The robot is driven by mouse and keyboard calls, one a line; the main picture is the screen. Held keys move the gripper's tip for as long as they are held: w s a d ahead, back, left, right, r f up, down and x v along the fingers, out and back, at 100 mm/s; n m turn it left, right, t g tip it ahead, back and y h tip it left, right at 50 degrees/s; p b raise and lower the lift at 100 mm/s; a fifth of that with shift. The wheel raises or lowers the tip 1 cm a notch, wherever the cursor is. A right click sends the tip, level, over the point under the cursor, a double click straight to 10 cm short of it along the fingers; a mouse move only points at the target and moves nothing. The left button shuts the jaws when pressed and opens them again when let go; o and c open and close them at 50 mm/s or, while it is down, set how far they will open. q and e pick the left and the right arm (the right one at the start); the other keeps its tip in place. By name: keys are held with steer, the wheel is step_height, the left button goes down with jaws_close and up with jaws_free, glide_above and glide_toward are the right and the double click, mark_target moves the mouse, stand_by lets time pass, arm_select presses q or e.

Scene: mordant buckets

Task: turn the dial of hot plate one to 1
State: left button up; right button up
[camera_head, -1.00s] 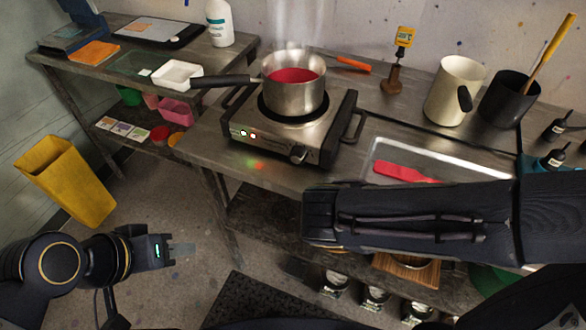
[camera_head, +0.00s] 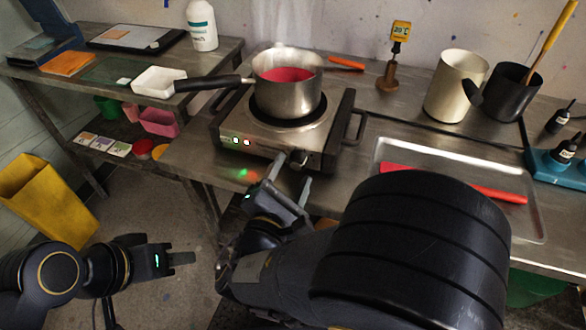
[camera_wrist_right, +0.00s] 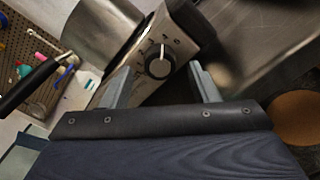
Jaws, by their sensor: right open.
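Hot plate one, taken to be the steel hot plate (camera_head: 270,142) on the bench, carries a steel pot (camera_head: 287,92) of red liquid. Its dark dial (camera_head: 299,157) is on the front face; the right wrist view shows the round dial (camera_wrist_right: 159,68) with a pale pointer line and marks around it, too small to read. My right gripper (camera_head: 289,180) is open just in front of the dial. In the right wrist view its fingers (camera_wrist_right: 160,82) stand on either side of the dial, with no clear contact. My left gripper (camera_head: 182,258) is low at the left, away from the bench, its opening unclear.
The pot's handle (camera_head: 207,83) sticks out left over a white tray (camera_head: 160,82). A metal tray (camera_head: 540,215) with a red tool lies right of the hot plate, partly behind my right arm. A thermometer stand (camera_head: 391,75) and containers stand behind. A yellow bin (camera_head: 45,195) is at left.

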steer(key=shift+x, duration=0.8)
steer(key=c, duration=1)
